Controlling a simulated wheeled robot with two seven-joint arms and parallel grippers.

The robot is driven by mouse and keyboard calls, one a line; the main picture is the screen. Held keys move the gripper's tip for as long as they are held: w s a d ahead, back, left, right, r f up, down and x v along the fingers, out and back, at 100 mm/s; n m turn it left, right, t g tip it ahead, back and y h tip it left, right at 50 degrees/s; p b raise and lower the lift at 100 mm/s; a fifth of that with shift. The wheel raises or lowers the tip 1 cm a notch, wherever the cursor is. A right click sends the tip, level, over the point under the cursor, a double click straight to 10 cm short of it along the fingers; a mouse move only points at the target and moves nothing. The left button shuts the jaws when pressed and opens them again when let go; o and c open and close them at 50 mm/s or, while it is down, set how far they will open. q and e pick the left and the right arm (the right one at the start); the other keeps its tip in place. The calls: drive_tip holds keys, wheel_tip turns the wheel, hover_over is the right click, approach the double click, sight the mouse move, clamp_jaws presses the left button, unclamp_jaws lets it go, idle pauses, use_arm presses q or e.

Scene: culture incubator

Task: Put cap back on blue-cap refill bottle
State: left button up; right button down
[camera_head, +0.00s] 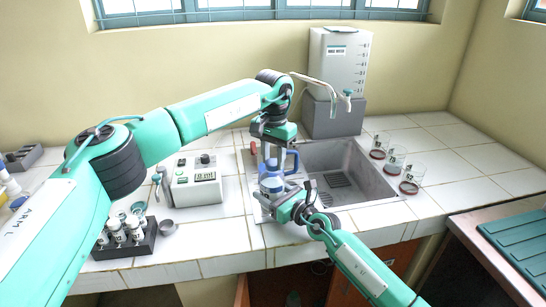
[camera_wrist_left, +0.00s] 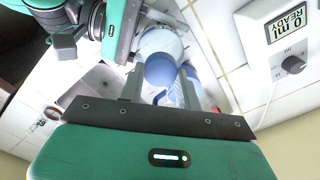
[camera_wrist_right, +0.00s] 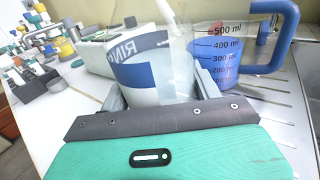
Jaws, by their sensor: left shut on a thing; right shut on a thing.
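The white refill bottle with a blue label (camera_wrist_right: 140,75) stands upright at the near left edge of the sink; its body also shows in the head view (camera_head: 271,185). My right gripper (camera_head: 302,203) is shut on its body from the right. My left gripper (camera_head: 275,145) is directly above the bottle, pointing down. In the left wrist view, the blue cap (camera_wrist_left: 160,71) is between the left gripper's fingers, with the white bottle beyond it. Whether the cap touches the bottle's neck is hidden.
A measuring jug with a blue handle (camera_wrist_right: 270,65) stands close beside the bottle. The sink basin (camera_head: 350,175) lies to the right. A control box (camera_head: 192,182) and a vial rack (camera_head: 128,242) stand left. Several glass beakers (camera_head: 410,178) stand at right.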

use_arm(q)
drive_tip(key=o, duration=0.9)
drive_tip(key=shift+r, duration=0.1)
drive_tip(key=shift+r, duration=2.2)
